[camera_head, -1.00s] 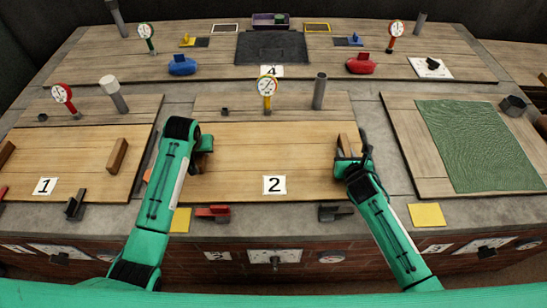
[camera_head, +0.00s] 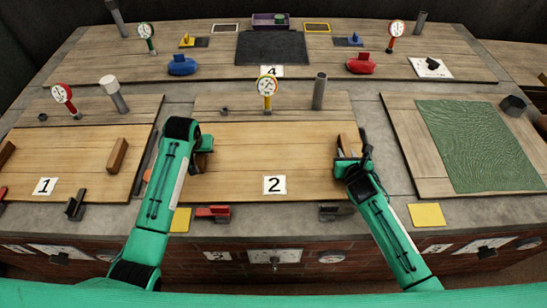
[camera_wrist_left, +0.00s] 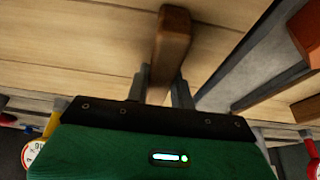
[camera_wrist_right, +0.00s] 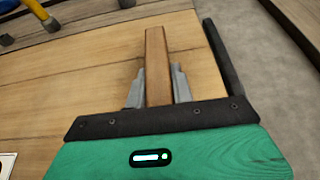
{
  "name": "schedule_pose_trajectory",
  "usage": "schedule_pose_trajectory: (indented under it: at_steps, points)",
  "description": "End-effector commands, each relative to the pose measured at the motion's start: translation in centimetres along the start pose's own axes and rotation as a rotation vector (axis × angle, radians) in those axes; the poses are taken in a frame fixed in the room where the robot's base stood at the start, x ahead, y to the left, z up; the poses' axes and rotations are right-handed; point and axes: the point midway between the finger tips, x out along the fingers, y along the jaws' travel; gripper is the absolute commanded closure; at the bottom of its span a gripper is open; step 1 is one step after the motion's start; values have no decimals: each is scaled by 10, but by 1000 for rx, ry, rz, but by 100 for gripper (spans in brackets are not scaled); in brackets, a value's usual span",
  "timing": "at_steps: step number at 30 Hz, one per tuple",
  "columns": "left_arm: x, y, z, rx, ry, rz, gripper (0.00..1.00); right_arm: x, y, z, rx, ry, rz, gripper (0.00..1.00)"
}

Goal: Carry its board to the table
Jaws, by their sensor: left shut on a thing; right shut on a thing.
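The light wooden board marked 2 (camera_head: 265,155) lies across the middle of the counter in the head view. Its number card (camera_head: 274,185) is near its front edge. My left gripper (camera_head: 205,148) is at the board's left end, shut on a brown wooden handle (camera_wrist_left: 173,40). My right gripper (camera_head: 350,158) is at the right end, shut on a second wooden handle (camera_wrist_right: 156,52). The arms partly hide both ends in the head view. I cannot tell whether the board touches the counter.
Board 1 (camera_head: 85,150) is to the left, with its own handles. A board with a green mat (camera_head: 475,145) is to the right. A yellow gauge (camera_head: 267,88) and a grey post (camera_head: 319,90) stand behind board 2. Red (camera_head: 212,213) and dark (camera_head: 336,213) clamps sit in front.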

Motion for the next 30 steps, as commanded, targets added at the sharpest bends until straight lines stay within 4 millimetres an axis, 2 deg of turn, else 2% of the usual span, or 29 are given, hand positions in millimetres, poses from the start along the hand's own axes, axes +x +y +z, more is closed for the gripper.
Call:
schedule_pose_trajectory:
  at_steps: [17,30]
  points:
    - [0,0,0,0,0,0,100,0,0,-1,0,1,0,100]
    - [-11,0,-6,-1,6,0,100,-4,0,12,0,-5,1,100]
